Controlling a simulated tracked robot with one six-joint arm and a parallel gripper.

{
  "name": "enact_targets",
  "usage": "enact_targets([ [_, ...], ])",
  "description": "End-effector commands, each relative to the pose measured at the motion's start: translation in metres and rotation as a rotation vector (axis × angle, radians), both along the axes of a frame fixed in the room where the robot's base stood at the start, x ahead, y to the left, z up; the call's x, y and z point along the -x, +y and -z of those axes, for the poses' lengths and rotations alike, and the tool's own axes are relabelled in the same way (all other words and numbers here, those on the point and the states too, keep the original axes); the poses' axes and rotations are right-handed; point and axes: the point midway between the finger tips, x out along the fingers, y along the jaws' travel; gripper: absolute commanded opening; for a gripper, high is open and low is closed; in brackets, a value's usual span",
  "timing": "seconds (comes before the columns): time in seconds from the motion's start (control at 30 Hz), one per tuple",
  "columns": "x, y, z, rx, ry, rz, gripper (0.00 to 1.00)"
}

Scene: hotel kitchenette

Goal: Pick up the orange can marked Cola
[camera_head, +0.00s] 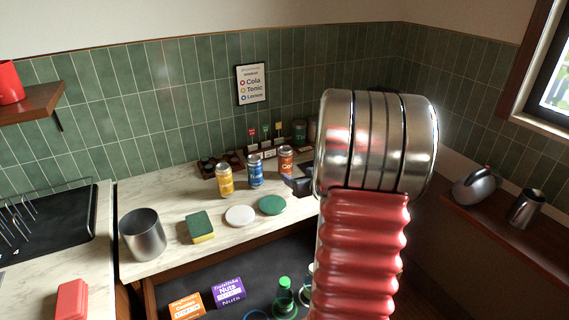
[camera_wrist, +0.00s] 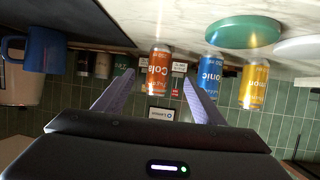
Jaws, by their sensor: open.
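The orange can marked Cola (camera_head: 286,160) stands upright on the marble counter, rightmost of three cans in the head view. In the wrist view, which is upside down, the Cola can (camera_wrist: 158,70) appears between the two fingers. My gripper (camera_wrist: 156,78) is open, with one finger on each side of the can in the picture; I cannot tell whether either touches it. In the head view, my gripper (camera_head: 298,184) is mostly hidden behind my arm, just right of the can.
A blue Tonic can (camera_head: 255,170) and a yellow Lemon can (camera_head: 224,180) stand to the left. The blue can (camera_wrist: 210,76) is close to one finger in the wrist view. A green disc (camera_head: 272,205), white disc (camera_head: 240,215), sponge (camera_head: 200,226) and metal cup (camera_head: 143,236) sit nearer.

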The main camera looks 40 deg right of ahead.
Motion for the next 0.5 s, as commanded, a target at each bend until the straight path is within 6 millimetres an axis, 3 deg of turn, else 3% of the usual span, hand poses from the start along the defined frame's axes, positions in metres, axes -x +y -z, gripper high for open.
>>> enact_targets([
  [0.5, -0.0061, -0.0042, 0.0034, -0.002, -0.004, -0.002, 0.64],
])
